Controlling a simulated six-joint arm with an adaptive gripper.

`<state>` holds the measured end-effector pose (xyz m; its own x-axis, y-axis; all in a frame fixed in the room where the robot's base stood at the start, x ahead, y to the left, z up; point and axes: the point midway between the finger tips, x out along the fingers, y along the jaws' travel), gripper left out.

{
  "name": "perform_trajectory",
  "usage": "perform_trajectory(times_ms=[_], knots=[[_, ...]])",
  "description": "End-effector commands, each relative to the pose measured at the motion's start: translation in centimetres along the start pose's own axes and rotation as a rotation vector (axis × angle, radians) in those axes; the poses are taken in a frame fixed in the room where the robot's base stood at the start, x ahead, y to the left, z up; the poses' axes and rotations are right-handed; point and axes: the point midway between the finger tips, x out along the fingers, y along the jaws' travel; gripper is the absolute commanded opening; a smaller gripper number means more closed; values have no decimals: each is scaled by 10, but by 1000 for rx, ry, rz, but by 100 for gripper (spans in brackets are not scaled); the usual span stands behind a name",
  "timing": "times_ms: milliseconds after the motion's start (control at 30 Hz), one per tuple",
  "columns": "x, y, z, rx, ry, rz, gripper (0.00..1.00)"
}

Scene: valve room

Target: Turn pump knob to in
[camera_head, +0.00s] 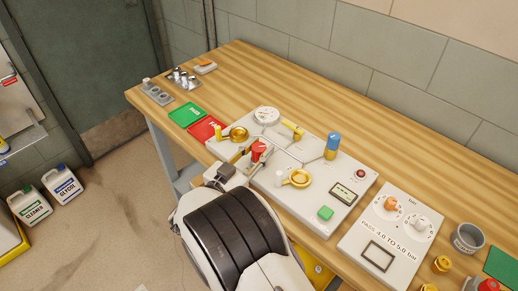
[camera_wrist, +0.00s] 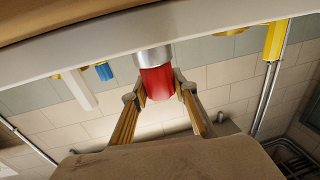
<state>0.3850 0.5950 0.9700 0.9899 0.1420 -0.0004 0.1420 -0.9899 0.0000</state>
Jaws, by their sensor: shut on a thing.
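A red knob (camera_head: 259,147) stands on the white valve panel (camera_head: 290,160) on the wooden bench. In the wrist view the red knob (camera_wrist: 157,82) is a red cylinder on a silver collar. My gripper (camera_wrist: 162,90) has one finger on each side of the red knob and is shut on it. In the head view my gripper (camera_head: 254,156) reaches the knob from the front left, and my arm hides part of the panel's front edge. No pump or "in" label is readable, so I cannot tell the knob's setting.
The bench's back is clear.

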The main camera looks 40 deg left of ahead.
Motion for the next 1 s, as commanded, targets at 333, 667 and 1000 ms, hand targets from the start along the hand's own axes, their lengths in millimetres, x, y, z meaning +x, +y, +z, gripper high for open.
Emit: perform_trajectory(times_ms=[333, 667, 1000], knots=[[0, -1, 0, 2, 1, 126, 6], [0, 0, 0, 2, 2, 231, 6], [0, 0, 0, 2, 2, 315, 6]])
